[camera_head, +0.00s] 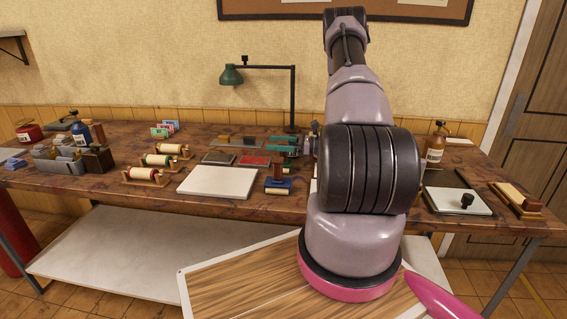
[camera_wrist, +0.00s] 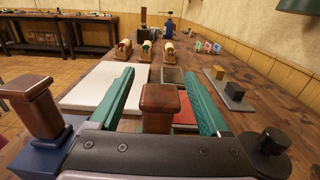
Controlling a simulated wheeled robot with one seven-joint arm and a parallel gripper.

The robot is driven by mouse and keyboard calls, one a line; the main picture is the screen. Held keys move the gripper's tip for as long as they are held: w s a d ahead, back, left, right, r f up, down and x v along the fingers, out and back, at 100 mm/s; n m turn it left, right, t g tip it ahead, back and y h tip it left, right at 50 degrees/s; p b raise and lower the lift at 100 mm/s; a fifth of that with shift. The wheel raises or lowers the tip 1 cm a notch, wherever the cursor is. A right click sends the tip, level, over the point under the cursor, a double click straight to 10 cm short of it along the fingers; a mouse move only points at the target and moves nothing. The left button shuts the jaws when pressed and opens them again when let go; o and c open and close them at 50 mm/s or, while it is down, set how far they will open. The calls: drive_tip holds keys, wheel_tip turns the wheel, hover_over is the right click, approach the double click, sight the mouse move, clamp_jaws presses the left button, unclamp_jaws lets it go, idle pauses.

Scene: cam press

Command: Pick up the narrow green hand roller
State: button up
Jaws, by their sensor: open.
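Three hand rollers rest on wooden stands at the left of the bench. The middle one, the green hand roller (camera_head: 157,160), has a pale roll and green ends. It also shows far ahead in the wrist view (camera_wrist: 146,48), with a red-ended roller on its left. Their widths are hard to compare. My gripper (camera_head: 270,144) is over the middle of the bench, right of the rollers and well apart from them. In the wrist view its two teal fingers (camera_wrist: 161,80) are spread wide. A brown wooden handle (camera_wrist: 158,100) shows between them; I cannot tell whether it touches.
A white slab (camera_head: 218,182) lies between the rollers and a blue stamp (camera_head: 278,186). A red pad (camera_head: 254,162) and a grey pad (camera_head: 219,158) lie behind it. A green lamp (camera_head: 231,75) stands at the back. Bottles and a caddy are at far left.

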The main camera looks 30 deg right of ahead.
drive_tip(key=shift+w+a, duration=0.1)
drive_tip(key=shift+a, duration=0.1)
clamp_jaws()
